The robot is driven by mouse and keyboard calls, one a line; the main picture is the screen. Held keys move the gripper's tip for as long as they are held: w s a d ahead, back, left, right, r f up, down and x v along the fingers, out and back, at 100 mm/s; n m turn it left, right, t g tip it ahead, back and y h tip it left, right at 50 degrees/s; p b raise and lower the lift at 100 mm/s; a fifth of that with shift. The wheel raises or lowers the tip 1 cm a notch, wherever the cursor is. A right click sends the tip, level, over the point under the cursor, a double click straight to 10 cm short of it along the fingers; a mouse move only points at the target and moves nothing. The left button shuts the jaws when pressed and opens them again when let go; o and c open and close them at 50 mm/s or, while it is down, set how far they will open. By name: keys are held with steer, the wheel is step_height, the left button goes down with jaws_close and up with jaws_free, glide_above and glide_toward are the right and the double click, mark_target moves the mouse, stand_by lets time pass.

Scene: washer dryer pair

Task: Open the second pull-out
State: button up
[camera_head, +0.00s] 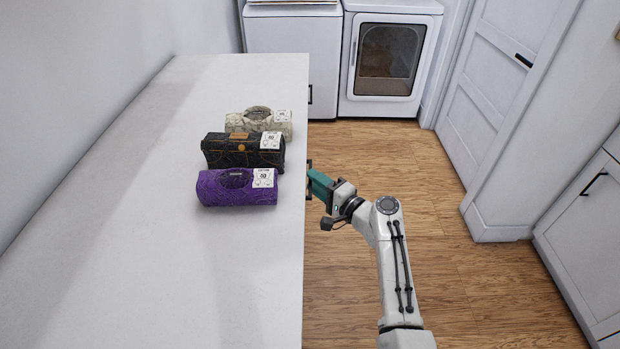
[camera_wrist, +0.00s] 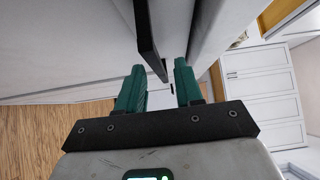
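A dark bar handle (camera_wrist: 146,35) on a pale drawer or cabinet front shows in the wrist view. It runs down from the top edge to between the fingers. My gripper (camera_wrist: 160,70) has two green fingers, spread apart on either side of the handle's lower end, with visible gaps. In the head view my gripper (camera_head: 314,182) is at the right side of the white counter (camera_head: 150,250), below its top edge. The counter's front faces are hidden from the head view, so I cannot tell which pull-out this handle belongs to.
A purple bag-like item (camera_head: 222,194), a black one (camera_head: 235,156) and a pale one (camera_head: 278,128) lie on the counter. A washer or dryer (camera_head: 389,100) and a white door (camera_head: 490,95) stand beyond. Wooden floor (camera_head: 450,260) is free to the right.

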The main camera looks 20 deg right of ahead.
steer(key=shift+x, duration=1.25)
steer(key=shift+c, duration=0.2)
jaws_close()
